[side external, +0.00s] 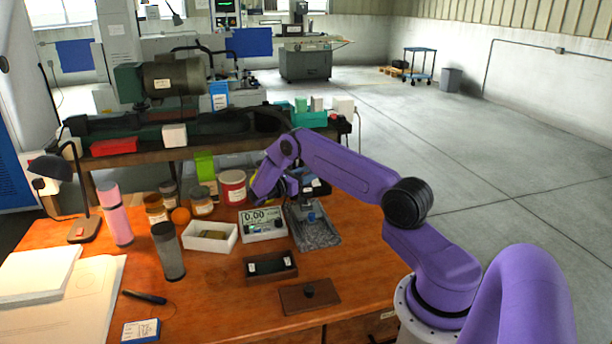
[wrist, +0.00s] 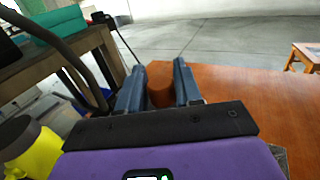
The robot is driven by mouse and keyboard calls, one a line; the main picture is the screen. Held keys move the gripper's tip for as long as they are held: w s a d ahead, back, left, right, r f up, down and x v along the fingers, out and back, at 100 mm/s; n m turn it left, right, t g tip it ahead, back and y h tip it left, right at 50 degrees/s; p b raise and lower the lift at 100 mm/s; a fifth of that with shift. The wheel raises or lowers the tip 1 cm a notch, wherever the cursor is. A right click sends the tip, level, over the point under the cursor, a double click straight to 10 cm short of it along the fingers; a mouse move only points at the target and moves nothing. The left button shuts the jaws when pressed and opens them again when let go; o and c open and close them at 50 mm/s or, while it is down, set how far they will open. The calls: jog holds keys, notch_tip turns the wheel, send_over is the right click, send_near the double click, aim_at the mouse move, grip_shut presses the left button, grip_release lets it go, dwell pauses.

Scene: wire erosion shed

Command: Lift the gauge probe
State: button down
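I cannot tell for sure which thing is the gauge probe. A gauge box (side external: 262,224) with a "0.00" display stands mid-table. A dark pen-like piece (side external: 145,297) with a thin cord lies at the front left, away from my arm. My gripper (side external: 308,188) is above the back of a dark grey plate (side external: 321,236), on which a small blue-tipped piece (side external: 312,217) shows. In the wrist view my gripper (wrist: 159,88) has its two blue fingers apart. A brown cylinder (wrist: 160,84) shows between them; contact is not clear.
Several jars, including a red one (side external: 233,188), stand at the back. A grey cylinder (side external: 169,252) and pink bottle (side external: 115,214) stand left.

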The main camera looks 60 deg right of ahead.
jog(key=shift+r, duration=1.35)
jog(key=c, duration=0.9)
grip_release()
jog(key=shift+o, duration=0.2)
jog(key=shift+a, duration=0.1)
jog(key=v, duration=1.7)
jog(key=shift+a, duration=0.15)
jog(key=shift+w+r, duration=0.1)
